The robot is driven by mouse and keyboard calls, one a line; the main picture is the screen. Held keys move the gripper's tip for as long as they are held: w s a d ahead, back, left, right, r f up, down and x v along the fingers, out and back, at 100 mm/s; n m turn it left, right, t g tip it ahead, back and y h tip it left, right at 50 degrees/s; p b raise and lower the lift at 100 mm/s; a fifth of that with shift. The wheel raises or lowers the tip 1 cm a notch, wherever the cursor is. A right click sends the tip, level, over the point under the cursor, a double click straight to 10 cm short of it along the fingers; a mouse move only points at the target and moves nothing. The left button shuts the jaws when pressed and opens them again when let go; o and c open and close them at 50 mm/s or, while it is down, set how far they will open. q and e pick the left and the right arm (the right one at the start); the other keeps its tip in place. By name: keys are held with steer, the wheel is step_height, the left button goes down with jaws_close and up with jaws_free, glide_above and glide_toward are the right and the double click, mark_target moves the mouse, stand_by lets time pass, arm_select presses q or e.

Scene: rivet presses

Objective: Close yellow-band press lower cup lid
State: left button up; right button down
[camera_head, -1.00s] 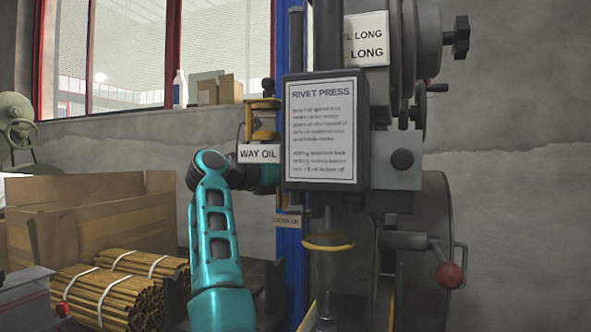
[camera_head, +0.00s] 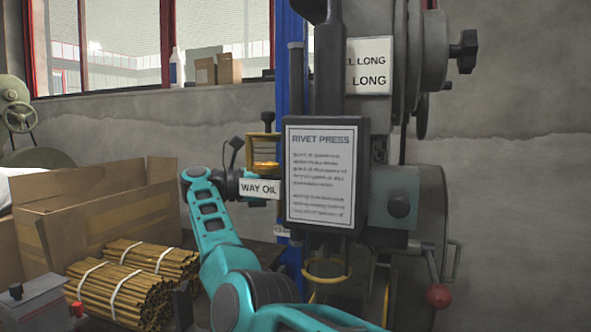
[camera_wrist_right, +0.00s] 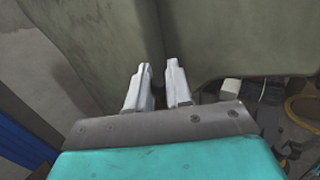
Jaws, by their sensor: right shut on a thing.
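The rivet press (camera_head: 316,180) stands in the middle, with a yellow ring (camera_head: 328,270) low on it. A yellow-framed oil cup (camera_head: 263,150) stands behind the WAY OIL plate (camera_head: 259,188). A dark tilted piece (camera_head: 234,150) shows left of the cup; I cannot tell whether it is a lid. A lower small label (camera_head: 281,231) is partly hidden. My right arm bends up to the plate, its fingers hidden there in the head view. In the right wrist view my right gripper (camera_wrist_right: 160,85) has its fingers close together by the press casting (camera_wrist_right: 215,40); what they hold is unclear.
A blue column (camera_head: 291,130) stands behind the press. An open cardboard box (camera_head: 100,220) and tied bundles of brown rods (camera_head: 115,290) lie at left. A red-knobbed lever (camera_head: 438,296) sticks out at right. The wall side at far right is clear.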

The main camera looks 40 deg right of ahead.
arm_select(q)
steer(key=shift+r+p, duration=0.4)
steer(key=shift+r, duration=0.2)
arm_select(e)
steer(key=shift+a+m+g+y, duration=0.1)
steer(key=shift+m+g+y, duration=0.2)
steer(key=shift+g, duration=0.1)
arm_select(q)
steer(key=shift+f, duration=0.25)
steer(key=shift+a, duration=0.1)
arm_select(e)
steer(key=c, duration=1.4)
jaws_free()
arm_select(q)
steer(key=shift+a, duration=0.1)
arm_select(e)
steer(key=shift+a, duration=0.1)
